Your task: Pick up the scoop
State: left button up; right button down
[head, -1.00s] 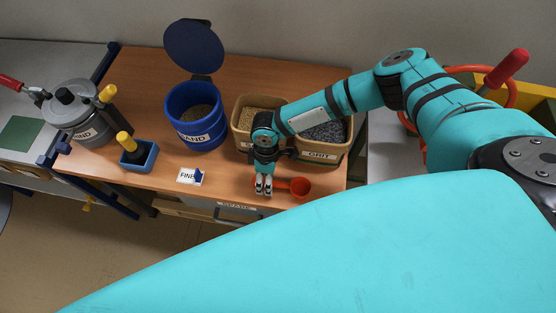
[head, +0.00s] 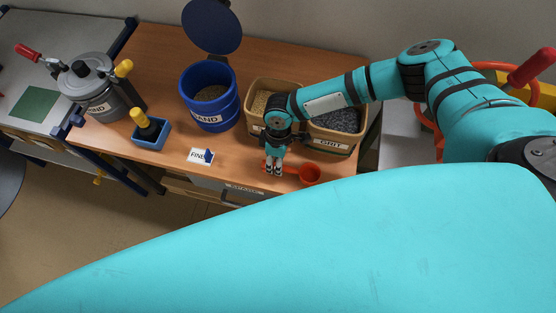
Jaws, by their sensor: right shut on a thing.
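The orange-red scoop (head: 310,174) is at the front edge of the wooden table, its round cup to the right and its handle pointing left. My right gripper (head: 274,171) reaches down from above and is shut on the scoop's handle. The fingers cover part of the handle. I cannot tell whether the scoop touches the tabletop or is slightly above it. My left gripper is not in view.
Behind the gripper stand two tan bins, the right one labelled GRIT (head: 331,144). A blue SAND bucket (head: 210,105) with an open lid, a FINE card (head: 200,156), a blue holder (head: 151,135) and a grey pot (head: 97,95) stand to the left.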

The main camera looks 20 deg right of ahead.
jog(key=shift+r, duration=0.45)
jog(key=shift+s+a+r+b, duration=0.15)
jog(key=shift+s+r+b, duration=0.1)
jog(key=shift+r, duration=0.2)
jog(key=shift+s+a+r+b, duration=0.15)
jog(key=shift+s+r, duration=0.05)
jog(key=shift+r, duration=0.2)
jog(key=s+a+r+b, duration=0.1)
jog(key=s+a+b, duration=0.1)
jog(key=s+a, duration=0.6)
jog(key=s, duration=0.4)
jog(key=shift+s+r, duration=0.3)
jog(key=c, duration=1.9)
grip_release()
grip_shut()
